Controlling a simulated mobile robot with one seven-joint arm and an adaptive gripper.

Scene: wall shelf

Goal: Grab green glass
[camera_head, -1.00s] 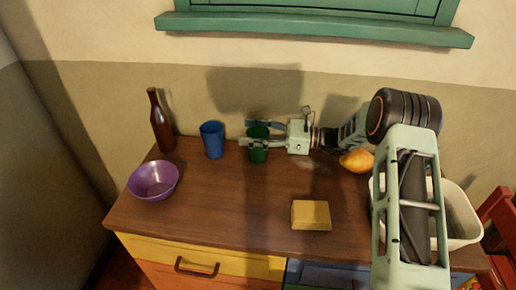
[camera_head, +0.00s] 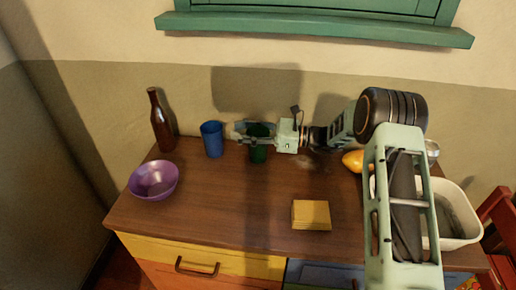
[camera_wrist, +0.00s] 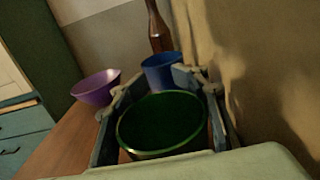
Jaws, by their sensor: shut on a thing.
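The green glass (camera_head: 258,152) stands at the back of the wooden table top, and its dark open mouth fills the middle of the wrist view (camera_wrist: 162,125). My gripper (camera_head: 256,135) reaches in from the right, with one finger on each side of the glass. In the wrist view, the fingers of my gripper (camera_wrist: 158,110) lie along both sides of the glass, shut on it. The glass looks upright. Whether its base touches the table is hard to tell.
A blue cup (camera_head: 212,139) stands just left of the glass. A brown bottle (camera_head: 160,121) and a purple bowl (camera_head: 153,180) are further left. A yellow block (camera_head: 311,214), an orange fruit (camera_head: 353,161) and a white bin (camera_head: 455,211) are to the right. The middle front is clear.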

